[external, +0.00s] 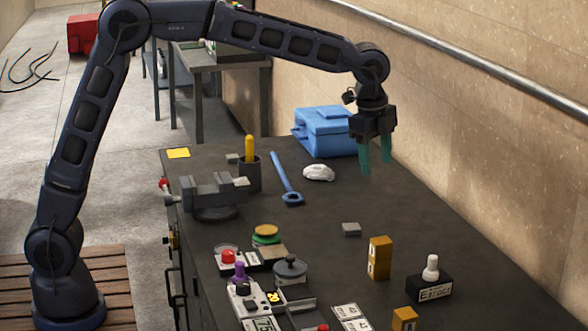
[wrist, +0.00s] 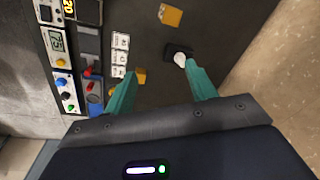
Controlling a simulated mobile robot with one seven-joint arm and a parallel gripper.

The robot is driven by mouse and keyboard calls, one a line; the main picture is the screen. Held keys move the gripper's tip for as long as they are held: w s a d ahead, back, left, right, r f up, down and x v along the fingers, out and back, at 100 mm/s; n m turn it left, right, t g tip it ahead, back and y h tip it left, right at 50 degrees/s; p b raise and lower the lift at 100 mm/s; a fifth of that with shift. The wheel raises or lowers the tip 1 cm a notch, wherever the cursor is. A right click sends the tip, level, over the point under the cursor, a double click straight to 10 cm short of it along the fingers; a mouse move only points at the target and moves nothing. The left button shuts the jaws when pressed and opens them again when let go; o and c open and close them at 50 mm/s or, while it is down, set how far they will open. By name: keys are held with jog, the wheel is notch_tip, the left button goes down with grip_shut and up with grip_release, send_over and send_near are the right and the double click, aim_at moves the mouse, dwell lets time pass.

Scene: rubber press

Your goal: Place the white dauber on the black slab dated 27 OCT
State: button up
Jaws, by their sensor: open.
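The white dauber (external: 431,268), a small peg with a rounded head, stands upright on a black slab (external: 443,286) at the front right of the bench. The slab has a pale label on its front face, too small to read surely. In the wrist view the white dauber (wrist: 181,59) and the black slab (wrist: 172,48) show near the right fingertip. My gripper (external: 376,166) is open and empty, raised above the far right part of the bench, well behind and above the dauber. Its teal fingers are spread in the wrist view (wrist: 160,68).
An orange block (external: 380,258) stands left of the slab, another (external: 405,319) in front. A blue toolbox (external: 325,133) and white lump (external: 318,172) lie near my gripper. A wall bounds the right.

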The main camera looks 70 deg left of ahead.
jog(key=s+a+r+n+t, duration=0.1)
jog(key=s+a+r+n, duration=0.15)
jog(key=s, duration=0.55)
jog(key=s+a+r+n, duration=0.2)
jog(key=s+a, duration=0.2)
jog(key=s, duration=0.4)
jog(key=s+a+r+n+t, duration=0.1)
jog(key=s+a+r+n, duration=0.15)
jog(key=s, duration=0.55)
jog(key=s+a+f+n, duration=0.1)
jog(key=s+f, duration=0.1)
jog(key=s, duration=0.6)
jog(key=s+a+f+n+t, duration=0.1)
jog(key=s+a+f+n, duration=0.1)
jog(key=s, duration=0.6)
jog(key=s+a+f+n, duration=0.2)
jog(key=s+f, duration=0.2)
jog(key=s, duration=0.4)
jog(key=shift+s+a, duration=0.15)
jog(key=shift+s, duration=0.05)
